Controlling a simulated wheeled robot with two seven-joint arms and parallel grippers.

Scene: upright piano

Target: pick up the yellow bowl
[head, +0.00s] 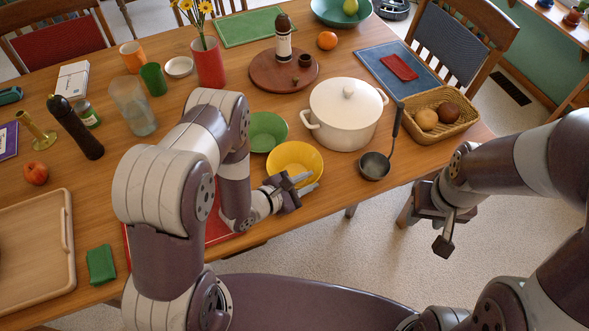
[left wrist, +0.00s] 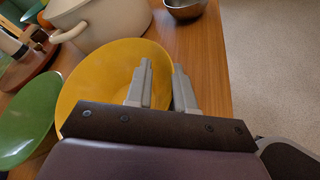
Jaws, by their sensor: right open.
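The yellow bowl (head: 290,160) stands on the wooden table near its front edge, beside the green bowl. My left gripper (head: 304,184) is at the bowl's front right rim. In the left wrist view one finger lies over the inside of the yellow bowl (left wrist: 100,75) and the other is past its right rim. A gap shows between the left fingers (left wrist: 162,84), with the rim in it; I cannot tell whether either finger touches. My right gripper (head: 430,228) is open and empty, off the table's edge at the right.
A white pot (head: 345,118) and a ladle (head: 376,164) stand behind and right of the bowl. The green bowl (head: 266,131) is close behind it. A basket (head: 455,103) stands at the right. The floor (head: 330,250) in front is clear.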

